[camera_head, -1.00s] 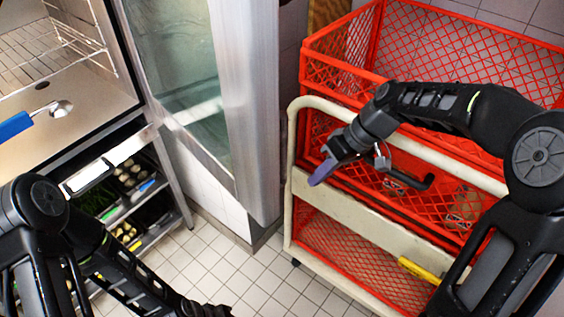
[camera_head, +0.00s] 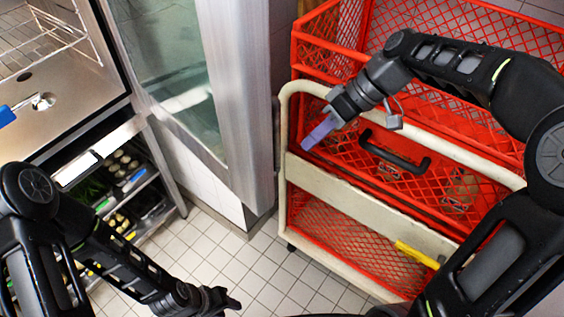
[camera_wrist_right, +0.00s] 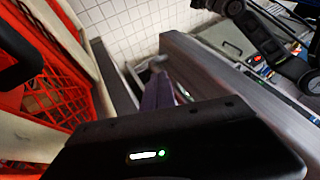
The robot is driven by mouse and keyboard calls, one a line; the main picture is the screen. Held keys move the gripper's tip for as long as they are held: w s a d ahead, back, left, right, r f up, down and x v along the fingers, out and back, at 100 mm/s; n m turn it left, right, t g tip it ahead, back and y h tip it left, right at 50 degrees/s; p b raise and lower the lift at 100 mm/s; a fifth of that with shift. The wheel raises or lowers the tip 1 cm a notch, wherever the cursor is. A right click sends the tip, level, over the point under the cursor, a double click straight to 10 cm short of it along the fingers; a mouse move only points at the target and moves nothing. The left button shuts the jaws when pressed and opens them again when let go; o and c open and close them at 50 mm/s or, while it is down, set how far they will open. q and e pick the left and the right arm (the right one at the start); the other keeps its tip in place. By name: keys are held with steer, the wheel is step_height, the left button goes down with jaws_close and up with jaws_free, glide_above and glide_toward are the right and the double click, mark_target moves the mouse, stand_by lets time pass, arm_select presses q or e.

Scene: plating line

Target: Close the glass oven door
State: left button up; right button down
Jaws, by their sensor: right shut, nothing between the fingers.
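The glass oven door (camera_head: 241,95) stands open in the middle of the head view, with a wide metal frame around a greenish glass pane (camera_head: 176,65). The oven interior (camera_head: 60,85) shows open at its left. My right gripper (camera_head: 312,139) is shut and empty. It appears to the right of the door's free edge, with a gap, in front of the red crates. Its purple fingers also show in the right wrist view (camera_wrist_right: 160,92), between grey metal surfaces. My left gripper (camera_head: 228,302) is low over the floor at the bottom edge. Its finger opening is unclear.
Red mesh crates (camera_head: 330,25) stand on a cream-framed cart (camera_head: 350,195) right of the door, close to my right arm. A shelf rack with food trays (camera_head: 125,175) is at lower left. Tiled floor (camera_head: 270,270) is clear between rack and cart.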

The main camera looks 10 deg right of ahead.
steer(key=s+a+f+p, duration=0.1)
steer(key=a+f+p, duration=0.1)
steer(key=a+f, duration=0.3)
steer(key=shift+s+a, duration=0.2)
steer(key=shift+a, duration=0.85)
